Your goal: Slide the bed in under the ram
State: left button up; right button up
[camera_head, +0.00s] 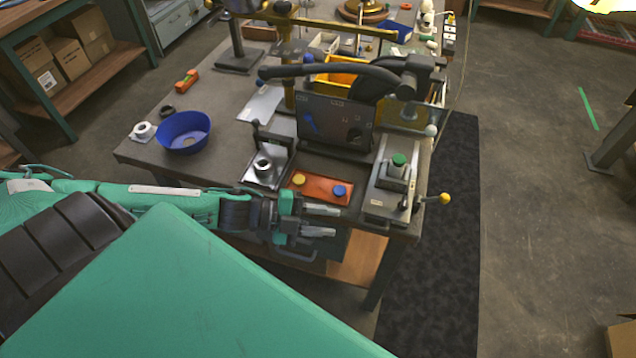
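My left gripper (324,221) is at the front edge of the workbench, its two silver fingers apart with nothing between them. What looks like the bed, a grey metal slide (378,208), lies at the bench's front right corner, right of the gripper and apart from it. A metal block with a green round cap (399,160) stands on it, and a yellow ball knob (445,198) sticks out at its right. Behind it is a dark press-like machine (408,84) with black arms. I cannot clearly make out its ram. My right gripper is not in view.
An orange tray (319,196) with a yellow and a blue round part lies close behind the gripper. A metal plate with a ring (264,164), a dark upright panel (335,122) and a blue bowl (183,132) are on the bench.

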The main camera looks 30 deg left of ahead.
pick_arm(q)
jog(key=shift+s+a+r, duration=0.15)
jog(key=shift+s+a, duration=0.2)
jog(key=shift+a, duration=0.15)
